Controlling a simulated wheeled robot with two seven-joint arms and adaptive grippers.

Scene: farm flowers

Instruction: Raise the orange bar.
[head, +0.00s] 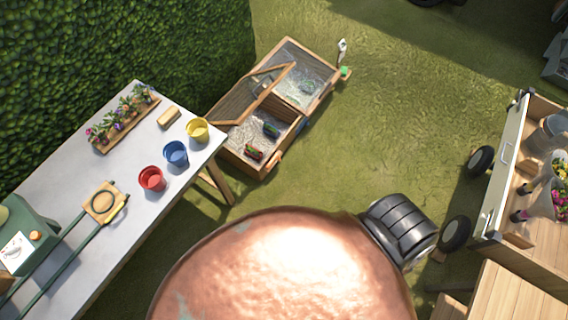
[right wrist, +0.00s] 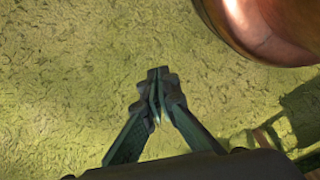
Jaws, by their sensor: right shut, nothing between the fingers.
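I cannot make out an orange bar with certainty in either view. A short orange-brown piece (head: 274,161) shows at the near right edge of the wooden cold frame (head: 238,152). One glazed lid of the frame (head: 258,92) is tilted up, and the other lid (head: 303,72) lies over the far half. My right gripper (right wrist: 158,85) shows in the right wrist view, shut and empty, with grass beneath it. It does not show in the head view. My left gripper is in neither view.
The white table (head: 120,236) at left holds red (head: 151,179), blue (head: 176,153) and yellow (head: 197,130) pots and a flower tray (head: 126,129). A wheeled wooden cart (head: 500,178) with buckets and flowers stands at right. Open grass (head: 400,110) lies between.

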